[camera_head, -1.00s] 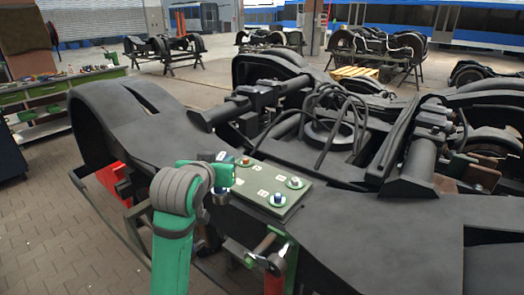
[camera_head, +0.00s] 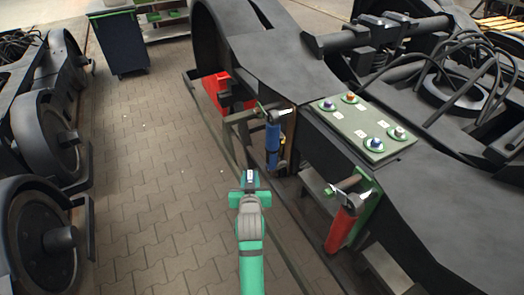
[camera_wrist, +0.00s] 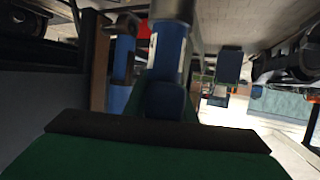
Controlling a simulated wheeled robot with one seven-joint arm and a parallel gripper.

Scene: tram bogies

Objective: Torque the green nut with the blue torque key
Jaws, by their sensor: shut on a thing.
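The blue torque key (camera_head: 272,146) hangs upright by its metal head on the side of the bogie frame in the head view. My gripper (camera_head: 250,181) is over the floor, left of that key and apart from it in the picture. In the wrist view my gripper is shut on a blue cylindrical thing (camera_wrist: 165,65) with a grey end and a white label. I cannot tell whether it is a torque key. Another blue cylinder (camera_wrist: 121,65) stands left of it. The green plate (camera_head: 362,123) carries several nuts on green bases with blue, red and pale tops; no wholly green nut is clear.
A red-handled key (camera_head: 341,229) hangs at the frame's near side. A red block (camera_head: 218,93) sits farther along it. Another bogie (camera_head: 45,130) stands at the left and a dark bin (camera_head: 119,42) at the back. The paved floor (camera_head: 150,200) between them is clear.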

